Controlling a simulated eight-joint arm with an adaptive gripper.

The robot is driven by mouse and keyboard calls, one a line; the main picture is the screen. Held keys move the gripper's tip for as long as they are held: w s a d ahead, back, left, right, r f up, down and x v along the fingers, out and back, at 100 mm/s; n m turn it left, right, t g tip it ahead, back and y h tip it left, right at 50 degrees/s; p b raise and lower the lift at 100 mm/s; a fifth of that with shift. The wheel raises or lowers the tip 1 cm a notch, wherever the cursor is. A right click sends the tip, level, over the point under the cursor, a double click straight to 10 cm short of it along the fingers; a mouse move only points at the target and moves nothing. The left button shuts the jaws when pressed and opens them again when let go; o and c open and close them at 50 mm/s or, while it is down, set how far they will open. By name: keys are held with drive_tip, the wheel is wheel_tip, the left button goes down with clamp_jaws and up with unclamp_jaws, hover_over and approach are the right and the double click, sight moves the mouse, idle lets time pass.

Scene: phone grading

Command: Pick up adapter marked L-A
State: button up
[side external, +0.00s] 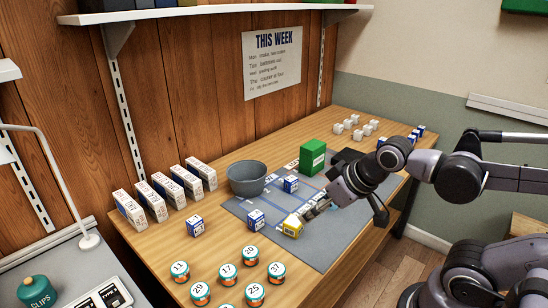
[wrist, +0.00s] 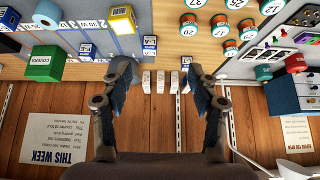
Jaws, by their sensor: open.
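Small blue-and-white boxes stand about the work area. One (side external: 256,219) is on the grey mat (side external: 232,206) left of a yellow box (side external: 293,228), one (side external: 290,184) is farther back near the bowl, and one (side external: 196,226) is on the bare wood. In the wrist view they show as a box (wrist: 150,46), a box (wrist: 84,49) and a box (wrist: 186,62). Their labels look like L-something; the letters are too small to tell which is L-A. My gripper (side external: 312,211) is open and empty, above the mat beside the yellow box; its spread fingers (wrist: 159,78) show in the wrist view.
A grey bowl (side external: 247,178) and green box (side external: 312,157) stand behind the mat. Tall white boxes (side external: 164,196) line the wall side. Numbered round tins (side external: 226,271) fill the front. White cubes (side external: 354,124) sit at the far end. Bare wood lies between boxes and tins.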

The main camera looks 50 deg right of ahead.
drive_tip(key=m+g+h, duration=0.5)
drive_tip(key=m+g, duration=0.2)
drive_tip(key=m, duration=1.2)
hover_over(254, 216)
drive_tip(key=a, duration=0.3)
wheel_tip(254, 216, down, 9)
drive_tip(key=shift+n+y, duration=0.3)
drive_tip(key=x, duration=0.4)
drive_tip(key=shift+w+d+f, duration=0.1)
drive_tip(key=shift+w+f, duration=0.2)
drive_tip(key=shift+f, duration=0.1)
drive_tip(key=shift+s+x, duration=0.15)
drive_tip(key=shift+x, duration=1.15)
drive_tip(key=shift+s+x, duration=0.15)
drive_tip(key=shift+x, duration=1.2)
drive_tip(key=c, duration=1.2)
